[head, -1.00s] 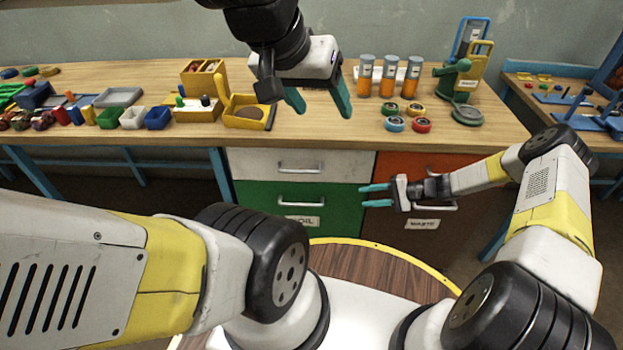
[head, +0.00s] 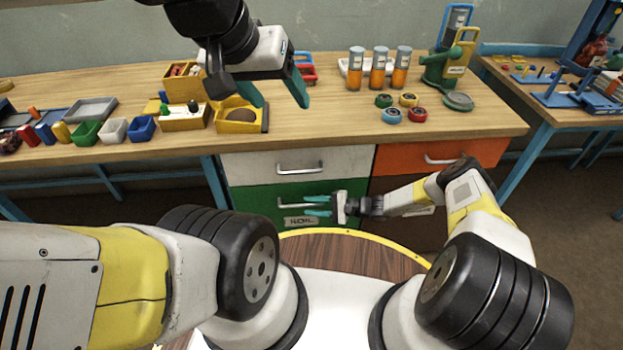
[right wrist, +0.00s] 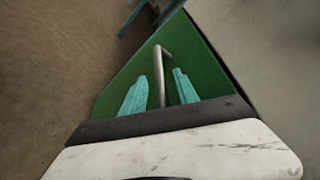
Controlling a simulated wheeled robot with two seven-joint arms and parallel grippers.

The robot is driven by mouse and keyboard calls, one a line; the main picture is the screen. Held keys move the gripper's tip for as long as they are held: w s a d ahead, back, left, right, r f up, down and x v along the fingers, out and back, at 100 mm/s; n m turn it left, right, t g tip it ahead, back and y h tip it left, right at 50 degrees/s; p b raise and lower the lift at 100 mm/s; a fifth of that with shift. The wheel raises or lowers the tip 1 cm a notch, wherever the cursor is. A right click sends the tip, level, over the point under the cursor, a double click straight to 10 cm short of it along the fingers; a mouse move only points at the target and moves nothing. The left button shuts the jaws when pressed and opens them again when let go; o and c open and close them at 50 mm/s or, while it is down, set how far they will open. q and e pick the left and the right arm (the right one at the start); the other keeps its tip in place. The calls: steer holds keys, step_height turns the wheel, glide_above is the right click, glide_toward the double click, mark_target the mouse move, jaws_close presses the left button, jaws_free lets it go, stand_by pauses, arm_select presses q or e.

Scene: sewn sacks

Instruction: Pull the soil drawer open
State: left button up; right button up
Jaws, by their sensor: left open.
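The soil drawer (head: 250,201) is the green drawer front with a "SOIL" label, below a white drawer; it looks shut. Its grey bar handle (head: 286,206) runs sideways across the front. My right gripper (head: 306,205) is open at the right part of this handle, fingers pointing left along the front. In the right wrist view the handle (right wrist: 161,60) lines up between the two teal fingers, with gaps on both sides; how deep it sits between them I cannot tell. My left gripper (head: 284,104) is open and empty above the workbench.
The white drawer (head: 240,166) is just above, and an orange drawer (head: 400,157) is to the right. The workbench (head: 330,125) holds a yellow bin (head: 228,127), orange-filled tubes (head: 378,72), small coloured discs and a green device (head: 437,70).

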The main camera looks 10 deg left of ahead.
steer(key=shift+x, duration=1.35)
jaws_close()
stand_by(0.4)
